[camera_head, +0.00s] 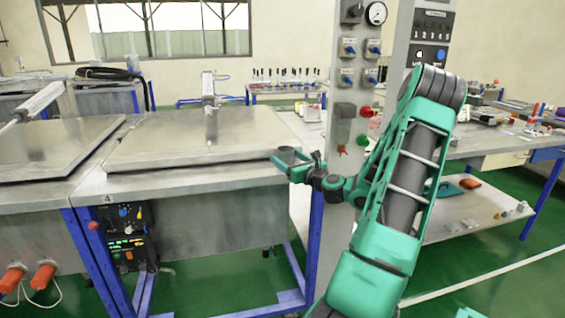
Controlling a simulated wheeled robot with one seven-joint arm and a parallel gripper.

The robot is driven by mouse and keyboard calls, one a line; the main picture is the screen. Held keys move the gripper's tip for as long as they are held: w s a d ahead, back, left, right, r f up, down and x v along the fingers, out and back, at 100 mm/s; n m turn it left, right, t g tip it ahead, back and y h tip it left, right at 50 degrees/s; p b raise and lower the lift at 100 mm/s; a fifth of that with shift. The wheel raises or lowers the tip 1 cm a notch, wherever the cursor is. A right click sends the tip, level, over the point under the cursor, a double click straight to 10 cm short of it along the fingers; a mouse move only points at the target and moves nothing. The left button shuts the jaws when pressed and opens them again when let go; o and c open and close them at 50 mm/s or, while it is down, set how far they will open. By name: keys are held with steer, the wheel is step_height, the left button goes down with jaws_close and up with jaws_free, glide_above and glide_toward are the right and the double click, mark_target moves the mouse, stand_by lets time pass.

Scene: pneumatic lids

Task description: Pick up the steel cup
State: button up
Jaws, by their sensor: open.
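A small grey round-topped shape, which looks like the steel cup (287,150), shows at the right front corner of the metal workbench (190,182). My gripper (284,162) is right at it, with green fingers reaching in from the right. The fingers are open and partly cover the cup's lower part. I cannot tell whether the cup stands between the fingers or just behind them, or whether they touch it.
A large flat metal lid (160,148) covers most of the bench, with a pneumatic cylinder (209,95) above it. A control column (347,70) with switches and a gauge stands close behind my arm. A side table (475,145) with parts is at the right.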

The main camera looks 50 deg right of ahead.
steer(key=shift+x, duration=1.1)
steer(key=c, duration=1.2)
steer(key=shift+r, duration=0.1)
steer(key=shift+r, duration=0.4)
step_height(320, 180, up, 4)
steer(key=shift+a+f, duration=0.1)
steer(key=shift+f, duration=0.1)
steer(key=a+r, duration=0.2)
steer(key=a, duration=0.2)
steer(key=a+r, duration=0.2)
steer(key=a, duration=0.1)
steer(key=a+r, duration=0.2)
steer(key=a, duration=0.2)
steer(key=shift+w+a+r, duration=0.15)
steer(key=shift+a+r, duration=0.1)
steer(key=shift+a, duration=0.1)
